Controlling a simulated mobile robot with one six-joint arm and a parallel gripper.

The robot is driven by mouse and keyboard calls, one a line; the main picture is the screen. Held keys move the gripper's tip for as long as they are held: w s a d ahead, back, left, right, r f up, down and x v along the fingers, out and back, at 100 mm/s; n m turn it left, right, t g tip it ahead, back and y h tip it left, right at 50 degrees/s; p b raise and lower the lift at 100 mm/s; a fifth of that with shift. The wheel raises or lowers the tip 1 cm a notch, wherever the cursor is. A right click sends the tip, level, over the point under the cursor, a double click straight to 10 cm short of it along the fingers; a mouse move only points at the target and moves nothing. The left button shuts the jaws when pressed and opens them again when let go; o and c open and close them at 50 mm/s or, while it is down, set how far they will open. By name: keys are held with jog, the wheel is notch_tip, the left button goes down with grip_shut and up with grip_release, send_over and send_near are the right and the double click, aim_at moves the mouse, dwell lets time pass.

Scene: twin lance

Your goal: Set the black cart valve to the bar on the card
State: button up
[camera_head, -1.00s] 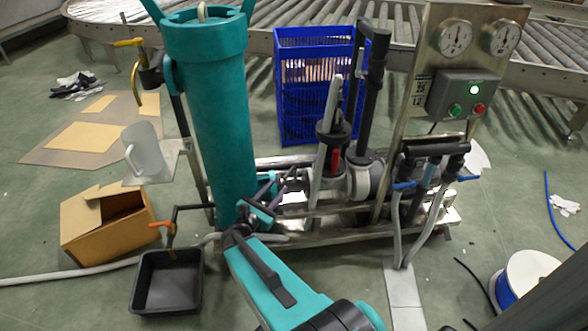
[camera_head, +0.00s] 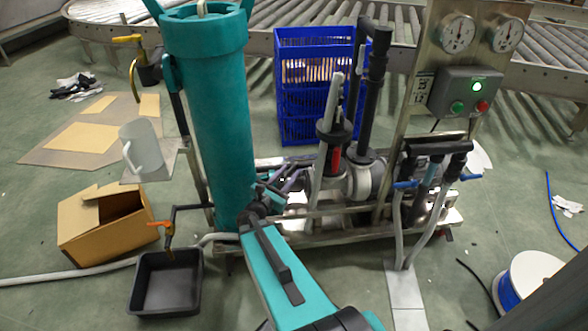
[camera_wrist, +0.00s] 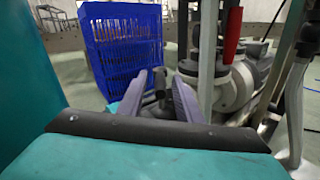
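The teal-and-black arm is mine. My gripper (camera_head: 284,183) is low beside the tall teal cylinder, over the cart frame. In the wrist view its two purple-grey fingers (camera_wrist: 160,94) stand apart. A small dark grey fitting (camera_wrist: 160,103) shows between or beyond them; I cannot tell whether they touch it. A black round collar or handwheel (camera_head: 334,132) sits on the upright pipe above a red handle (camera_head: 335,160). I cannot tell which black part is the valve. The card (camera_head: 422,88) is on the metal panel, its print too small to read. Two dial gauges (camera_head: 457,34) are above it.
The teal cylinder (camera_head: 212,120) stands left of my gripper. A blue crate (camera_head: 300,125) is behind the cart. A black tray (camera_head: 165,283) and an open cardboard box (camera_head: 105,228) are on the floor at left. Black-handled hoses (camera_head: 420,215) hang at right.

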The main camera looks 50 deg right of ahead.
aim_at(295, 164)
jog(key=shift+b+x, duration=0.55)
jog(key=shift+x, duration=2.15)
jog(key=shift+c, duration=0.3)
grip_shut()
